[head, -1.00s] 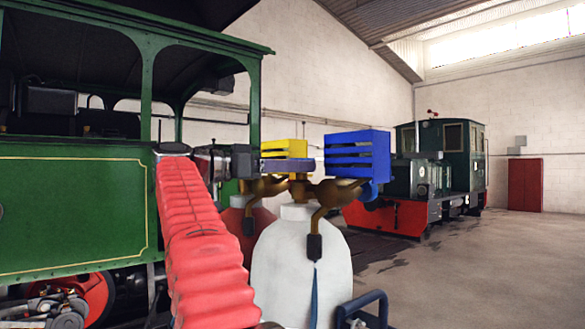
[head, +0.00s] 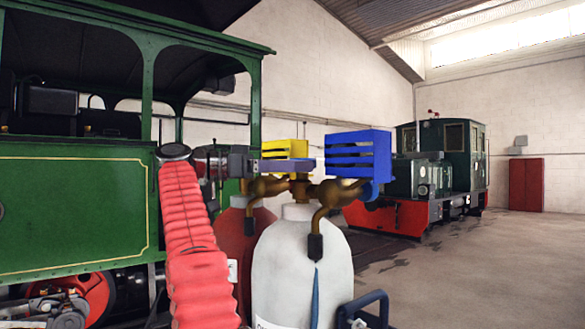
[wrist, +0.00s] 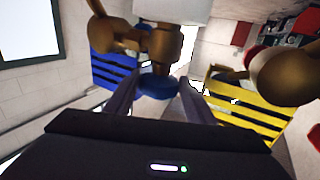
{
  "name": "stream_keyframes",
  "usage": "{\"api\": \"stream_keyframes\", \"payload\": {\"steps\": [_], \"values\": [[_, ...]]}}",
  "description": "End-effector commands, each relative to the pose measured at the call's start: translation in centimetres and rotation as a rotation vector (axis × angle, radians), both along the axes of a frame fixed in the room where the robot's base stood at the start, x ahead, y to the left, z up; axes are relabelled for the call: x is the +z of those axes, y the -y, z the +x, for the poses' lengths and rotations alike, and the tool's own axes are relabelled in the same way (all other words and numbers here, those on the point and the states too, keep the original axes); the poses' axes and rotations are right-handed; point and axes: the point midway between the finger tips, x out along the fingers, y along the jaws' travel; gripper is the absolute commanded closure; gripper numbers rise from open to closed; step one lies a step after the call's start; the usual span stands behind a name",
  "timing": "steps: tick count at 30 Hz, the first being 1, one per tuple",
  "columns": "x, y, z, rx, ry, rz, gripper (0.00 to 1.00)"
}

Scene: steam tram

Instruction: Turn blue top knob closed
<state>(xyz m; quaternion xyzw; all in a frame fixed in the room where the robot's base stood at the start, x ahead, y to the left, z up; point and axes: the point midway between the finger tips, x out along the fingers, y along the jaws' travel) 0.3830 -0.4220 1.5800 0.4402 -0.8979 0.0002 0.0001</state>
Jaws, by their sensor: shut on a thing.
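The blue top knob (wrist: 158,84) shows in the wrist view at the end of the brass valve (wrist: 160,45). My gripper (wrist: 157,103) is shut on this knob, one finger on each side. In the head view my gripper (head: 288,165) reaches in from the left, level with the valve top above the white cylinder (head: 300,265). The fingers hide the knob there. How far the knob is turned cannot be told.
A blue slatted box (head: 358,154) and a yellow slatted box (head: 285,149) flank the valve closely. A red cylinder (head: 242,250) stands left of the white one. A green locomotive (head: 75,210) is at left; open floor (head: 490,270) lies right.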

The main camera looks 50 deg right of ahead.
Motion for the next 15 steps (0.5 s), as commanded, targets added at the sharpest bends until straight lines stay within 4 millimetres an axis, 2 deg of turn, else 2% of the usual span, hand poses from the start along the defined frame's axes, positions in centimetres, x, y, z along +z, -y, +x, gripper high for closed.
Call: {"api": "stream_keyframes", "payload": {"steps": [11,12,15], "values": [[0.03,0.08,0.09,0.002,-0.002,-0.001,0.73],[0.02,0.08,0.09,0.002,-0.002,-0.001,0.49],[0.01,0.07,0.07,0.001,-0.002,-0.001,0.43]]}}
